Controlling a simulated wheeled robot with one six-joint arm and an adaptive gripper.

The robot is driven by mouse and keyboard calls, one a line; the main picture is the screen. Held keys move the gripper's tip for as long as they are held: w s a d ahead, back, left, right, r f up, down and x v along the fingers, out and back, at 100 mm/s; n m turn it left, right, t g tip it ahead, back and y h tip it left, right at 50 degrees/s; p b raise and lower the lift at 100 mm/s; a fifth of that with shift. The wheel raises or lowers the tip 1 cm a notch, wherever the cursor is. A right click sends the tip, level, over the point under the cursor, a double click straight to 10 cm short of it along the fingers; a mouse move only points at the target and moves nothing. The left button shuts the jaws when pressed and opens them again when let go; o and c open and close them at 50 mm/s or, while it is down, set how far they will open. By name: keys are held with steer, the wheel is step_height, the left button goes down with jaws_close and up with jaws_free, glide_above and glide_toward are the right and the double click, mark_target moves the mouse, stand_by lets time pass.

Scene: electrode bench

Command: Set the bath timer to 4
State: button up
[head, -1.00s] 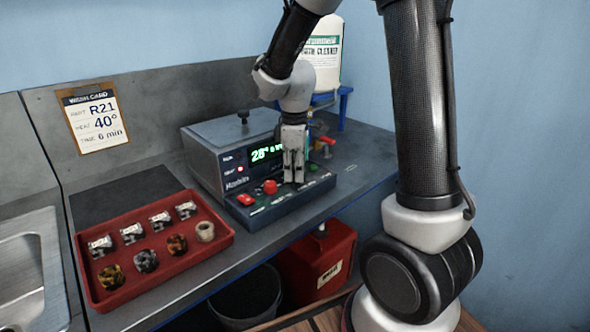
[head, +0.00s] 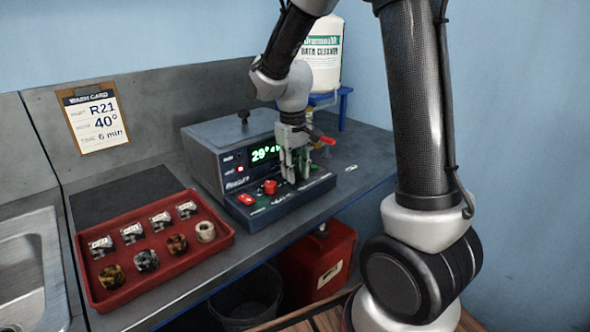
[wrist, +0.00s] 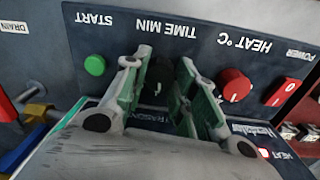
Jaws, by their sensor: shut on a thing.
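The bath (head: 212,160) is a grey box on the bench with a sloping control panel. My gripper (head: 297,178) points down at this panel. In the wrist view its two fingers (wrist: 163,65) are shut on the black timer knob (wrist: 158,76), one on each side, under the upside-down label TIME MIN (wrist: 165,30). The fingers hide part of the knob and its pointer. The green display (head: 265,153) reads 29° and then what looks like a 4; its right end is hidden by my gripper.
The red heat knob (wrist: 235,84) is close beside one finger; the green START button (wrist: 95,65) is beside the other. A red power switch (wrist: 281,92) is farther along. A red tray (head: 100,301) with several small parts lies left of the bath. A wash card (head: 95,118) hangs behind.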

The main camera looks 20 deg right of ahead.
steer(key=shift+w+m, duration=0.1)
steer(key=shift+m, duration=0.4)
steer(key=o, duration=1)
steer(key=shift+o, duration=0.2)
step_height(320, 180, up, 12)
steer(key=shift+a, duration=0.3)
